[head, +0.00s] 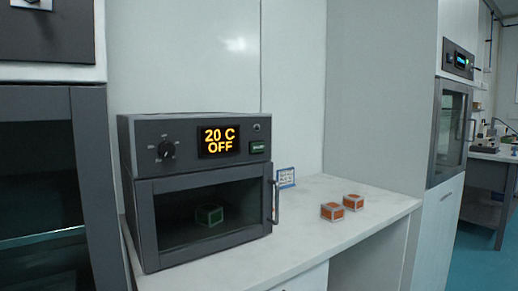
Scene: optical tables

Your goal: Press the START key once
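The START key (257,147) is a small green key at the right of the dark control panel on a grey benchtop oven (196,127). The oven's display (219,141) reads "20 C OFF" in orange. A black knob (165,150) is at the panel's left. The oven door (160,262) looks shut, with a vertical handle (275,202) at its right. A green box (209,215) shows behind the door glass. Neither of my grippers is in view.
Two orange boxes (332,211) (353,202) stand on the white counter (300,232) right of the oven. A small blue-and-white card (286,178) stands behind the handle. Tall cabinets (448,130) flank the counter. The counter's front right is clear.

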